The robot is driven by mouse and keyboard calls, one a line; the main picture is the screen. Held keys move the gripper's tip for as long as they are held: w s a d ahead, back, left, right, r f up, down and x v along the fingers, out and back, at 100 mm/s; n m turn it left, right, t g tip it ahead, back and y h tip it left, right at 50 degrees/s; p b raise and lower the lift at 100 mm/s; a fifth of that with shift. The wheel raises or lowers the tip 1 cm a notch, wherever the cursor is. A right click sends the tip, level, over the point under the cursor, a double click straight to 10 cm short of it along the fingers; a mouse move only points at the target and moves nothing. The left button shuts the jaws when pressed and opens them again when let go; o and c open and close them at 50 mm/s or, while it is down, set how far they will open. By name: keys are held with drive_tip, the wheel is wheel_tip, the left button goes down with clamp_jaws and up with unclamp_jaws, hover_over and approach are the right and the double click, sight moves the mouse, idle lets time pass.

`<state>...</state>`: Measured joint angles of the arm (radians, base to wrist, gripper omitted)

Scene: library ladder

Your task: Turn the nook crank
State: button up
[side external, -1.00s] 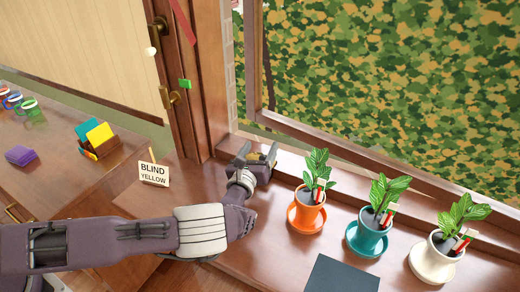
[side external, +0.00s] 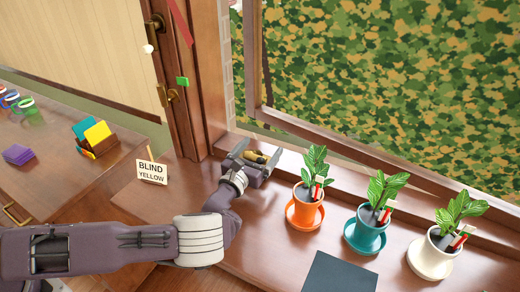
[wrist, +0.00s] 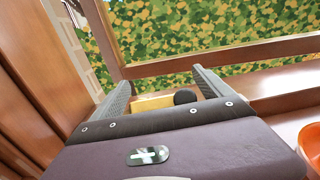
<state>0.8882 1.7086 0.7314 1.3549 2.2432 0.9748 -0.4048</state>
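The nook crank (side external: 256,157) is a small brass piece on the window sill beside the window post. In the wrist view it shows as a yellow-brass body (wrist: 152,103) with a dark round knob (wrist: 185,97) at its right end. My gripper (side external: 257,152) is at the sill with its fingers spread on either side of the crank. In the wrist view my gripper (wrist: 160,80) is open, with visible room beside the knob. The crank's lower part is hidden behind the gripper body, and I cannot tell whether any finger touches it.
Potted plants in orange (side external: 305,210), teal (side external: 367,234) and white (side external: 432,256) pots stand right of my gripper. A "BLIND YELLOW" sign (side external: 152,172) stands left. A dark flat panel (side external: 341,274) lies in front. The window frame (side external: 350,150) rises behind the sill.

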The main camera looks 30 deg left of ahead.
sight(255, 156)
drive_tip(key=shift+s, duration=0.15)
drive_tip(key=s, duration=0.7)
drive_tip(key=shift+w, duration=0.1)
